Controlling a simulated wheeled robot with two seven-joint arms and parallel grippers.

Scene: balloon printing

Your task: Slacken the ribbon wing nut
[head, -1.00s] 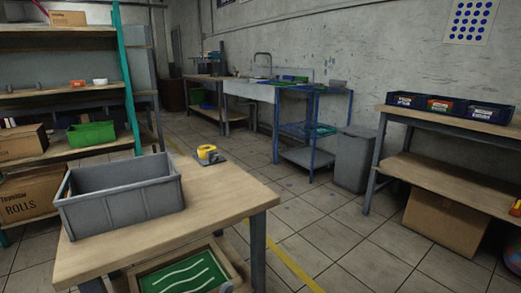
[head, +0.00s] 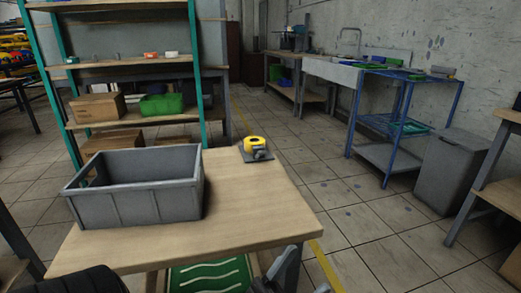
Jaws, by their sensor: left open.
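A yellow ring-shaped roll (head: 254,143) sits on a small dark base plate (head: 262,156) at the far edge of the wooden table (head: 240,205). A small dark part shows at the front of the roll, but I cannot make out a wing nut or a ribbon. My right gripper is not in view.
A grey open crate (head: 138,214) stands on the table's left part; the table's right part is clear. A green board with white wavy lines (head: 208,276) lies below the tabletop. A teal-framed shelf (head: 128,118) stands behind, and a blue rack (head: 390,155) and grey bin (head: 450,175) stand right.

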